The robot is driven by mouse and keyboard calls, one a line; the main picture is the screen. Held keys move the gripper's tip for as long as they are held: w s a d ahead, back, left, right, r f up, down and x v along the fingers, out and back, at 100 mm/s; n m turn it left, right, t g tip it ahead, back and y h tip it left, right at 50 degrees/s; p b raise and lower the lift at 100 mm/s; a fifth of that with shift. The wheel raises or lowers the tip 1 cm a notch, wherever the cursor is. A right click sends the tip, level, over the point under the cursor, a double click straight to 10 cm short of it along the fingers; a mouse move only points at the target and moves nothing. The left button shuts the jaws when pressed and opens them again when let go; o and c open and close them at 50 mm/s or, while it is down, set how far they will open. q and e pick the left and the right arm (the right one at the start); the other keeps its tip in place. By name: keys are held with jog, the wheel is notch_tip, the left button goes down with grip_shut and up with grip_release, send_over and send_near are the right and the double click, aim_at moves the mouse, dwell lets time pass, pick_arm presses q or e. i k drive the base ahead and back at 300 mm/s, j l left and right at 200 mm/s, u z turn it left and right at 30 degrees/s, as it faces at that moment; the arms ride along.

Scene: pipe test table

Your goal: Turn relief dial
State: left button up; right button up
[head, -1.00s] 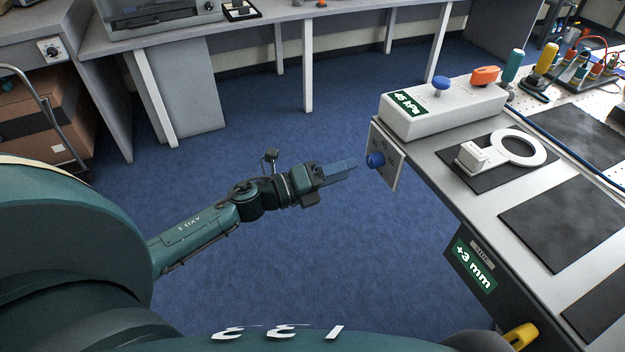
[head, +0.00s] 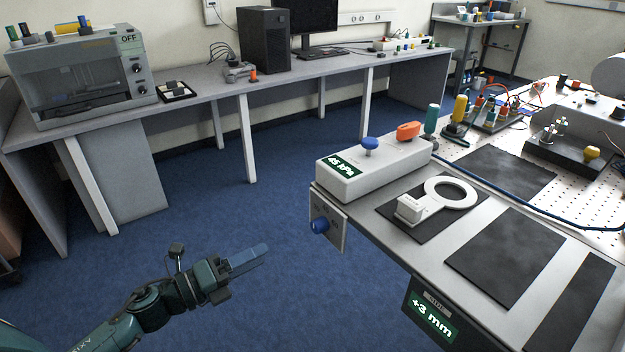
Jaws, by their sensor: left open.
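A blue knob (head: 320,226) sticks out from a small grey marked plate (head: 330,212) on the left end of the test table; it looks like the relief dial, but its lettering is too small to read. My left gripper (head: 262,252) is left of and lower than this knob in the head view, with a clear gap between them. Its blue-grey fingers point toward the knob. It is open, with nothing seen between the fingers. My right gripper is out of view.
Above the plate, a white box (head: 352,180) labelled 45 kPa carries another blue knob (head: 370,145) and an orange one (head: 408,131). A white ring-shaped part (head: 451,193) lies on a dark mat. A +3 mm display (head: 432,315) hangs on the table's side. Blue floor around my gripper is clear.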

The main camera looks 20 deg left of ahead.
aim_at(319, 225)
jog(key=k+j, duration=0.8)
jog(key=j, duration=0.15)
